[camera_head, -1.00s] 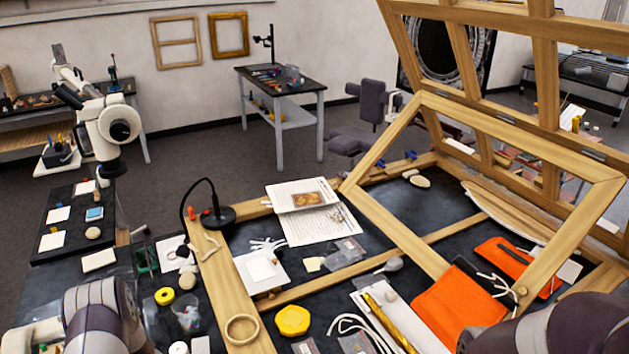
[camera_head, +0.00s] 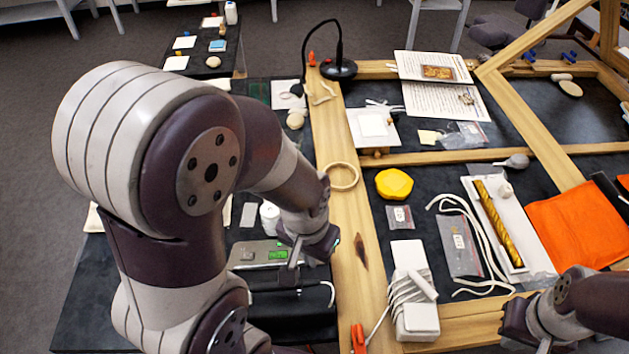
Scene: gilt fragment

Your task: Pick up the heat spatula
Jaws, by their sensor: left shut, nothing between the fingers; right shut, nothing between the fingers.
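A white box with a coiled white cord (camera_head: 416,318) stands on the near part of the wooden frame. A white stick-like handpiece (camera_head: 423,286) lies across its top; it looks like the heat spatula, though its tip is not clear. My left gripper (camera_head: 294,262) is shut and empty, left of the frame's rail, above a grey device with a green display (camera_head: 262,254). It is apart from the white box. My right gripper (camera_head: 545,345) is shut and empty at the bottom right, to the right of the white box and partly cut off by the picture edge.
An orange clamp (camera_head: 358,340) sits left of the box. A wooden ring (camera_head: 342,177), yellow pot (camera_head: 394,183), white cords (camera_head: 470,222), gold strip (camera_head: 497,222) and orange cloth (camera_head: 578,226) lie around. The dark panel between the yellow pot and papers is fairly clear.

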